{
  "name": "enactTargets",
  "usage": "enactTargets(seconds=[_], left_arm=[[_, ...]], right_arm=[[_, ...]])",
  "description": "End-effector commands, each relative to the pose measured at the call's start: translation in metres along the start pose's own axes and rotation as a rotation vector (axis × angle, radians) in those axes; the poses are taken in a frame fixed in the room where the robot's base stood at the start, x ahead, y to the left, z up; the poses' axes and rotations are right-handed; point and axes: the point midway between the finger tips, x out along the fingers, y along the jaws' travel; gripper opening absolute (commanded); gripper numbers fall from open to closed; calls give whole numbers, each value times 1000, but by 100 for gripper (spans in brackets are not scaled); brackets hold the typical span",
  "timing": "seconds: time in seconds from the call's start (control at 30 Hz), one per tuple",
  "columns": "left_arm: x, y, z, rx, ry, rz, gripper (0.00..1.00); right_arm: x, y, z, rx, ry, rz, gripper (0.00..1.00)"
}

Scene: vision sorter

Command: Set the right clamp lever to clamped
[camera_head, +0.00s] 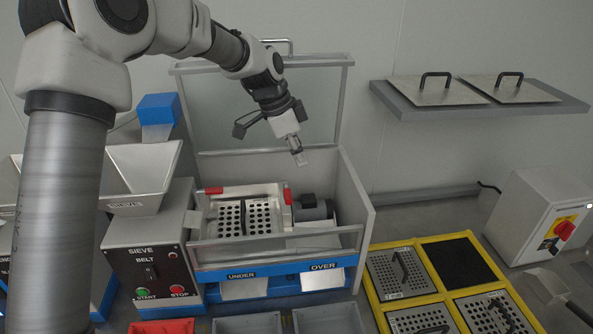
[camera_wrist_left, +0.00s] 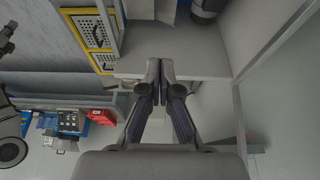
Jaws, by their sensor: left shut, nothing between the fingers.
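The right clamp lever, with a red grip (camera_head: 287,195), stands at the right edge of the perforated sieve deck (camera_head: 228,218) inside the sieve machine. Its grip looks roughly upright, pointing toward the camera. The left clamp lever (camera_head: 213,190) has a red grip lying roughly level at the deck's left edge. My left gripper (camera_head: 301,159) is shut and empty, above and slightly behind the right lever, apart from it. Its closed fingers (camera_wrist_left: 161,85) also show in the left wrist view, where I cannot make out either lever. My right gripper is not in view.
A grey motor (camera_head: 312,209) sits just right of the right lever. The machine's side wall (camera_head: 352,215) and raised clear lid (camera_head: 262,105) border the space. A yellow rack (camera_head: 418,297) with sieve plates is at the right; a shelf (camera_head: 480,109) hangs above.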

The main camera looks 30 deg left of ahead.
Motion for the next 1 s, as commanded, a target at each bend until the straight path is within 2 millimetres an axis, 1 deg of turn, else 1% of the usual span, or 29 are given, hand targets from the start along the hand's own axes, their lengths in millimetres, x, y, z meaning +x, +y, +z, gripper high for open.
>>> enactTargets(seconds=[0.17, 0.43, 0.47, 0.5, 0.6, 0.7, 1.0], left_arm=[[32, 1, 0, -1, -4, 4, 0], [92, 1, 0, -2, -4, 4, 0], [84, 0, 7, -5, 1, 2, 0], [82, 0, 15, -5, 1, 3, 0], [81, 1, 29, -3, 0, 2, 0], [81, 0, 37, -2, 0, 0, 0], [83, 0, 40, 0, -1, 0, 0]], right_arm=[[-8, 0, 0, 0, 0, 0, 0], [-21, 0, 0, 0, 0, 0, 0], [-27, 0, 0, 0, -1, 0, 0], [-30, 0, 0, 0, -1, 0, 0], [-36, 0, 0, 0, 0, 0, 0], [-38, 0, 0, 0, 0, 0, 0], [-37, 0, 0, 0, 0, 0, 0]])
